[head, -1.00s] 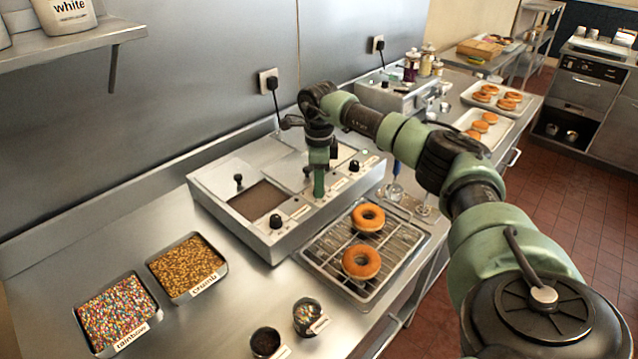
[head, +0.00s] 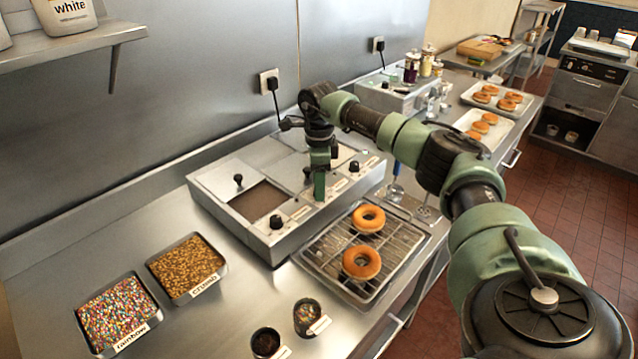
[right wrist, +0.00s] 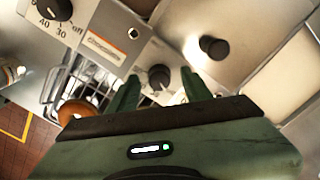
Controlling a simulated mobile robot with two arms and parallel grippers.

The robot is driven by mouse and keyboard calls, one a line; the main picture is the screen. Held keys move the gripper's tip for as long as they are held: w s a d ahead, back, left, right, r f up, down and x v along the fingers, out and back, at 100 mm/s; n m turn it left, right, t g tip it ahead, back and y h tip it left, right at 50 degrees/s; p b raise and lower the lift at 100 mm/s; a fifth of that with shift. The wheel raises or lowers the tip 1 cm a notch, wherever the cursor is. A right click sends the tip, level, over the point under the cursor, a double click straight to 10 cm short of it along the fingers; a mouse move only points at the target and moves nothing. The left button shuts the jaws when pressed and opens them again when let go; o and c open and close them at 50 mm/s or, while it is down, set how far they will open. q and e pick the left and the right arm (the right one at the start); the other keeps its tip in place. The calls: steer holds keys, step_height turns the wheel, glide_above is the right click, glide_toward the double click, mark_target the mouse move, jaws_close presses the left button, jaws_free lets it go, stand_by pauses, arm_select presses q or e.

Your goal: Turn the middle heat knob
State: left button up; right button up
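The steel warmer (head: 222,215) has heat knobs along its front. The left knob (head: 276,222) and the right knob (head: 354,166) show in the head view; the middle one is hidden behind my right gripper (head: 319,187). That gripper points down at the warmer's front panel. In the right wrist view a dark round knob (right wrist: 159,77) sits between the tips of my right gripper (right wrist: 160,92), which are apart with gaps on both sides. I cannot tell whether the fingers reach down around it. Another dial (right wrist: 52,9) with numbers shows at the top left. My left gripper is not in view.
A wire rack (head: 325,262) with two donuts (head: 361,262) stands right in front of the warmer. Trays of rainbow sprinkles (head: 118,312) and crumb (head: 186,267) lie to the left. A lid handle (right wrist: 213,47) stands near the fingers.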

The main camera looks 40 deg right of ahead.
step_height(320, 180, up, 8)
steer(key=shift+f+b, duration=0.15)
steer(key=shift+b, duration=0.8)
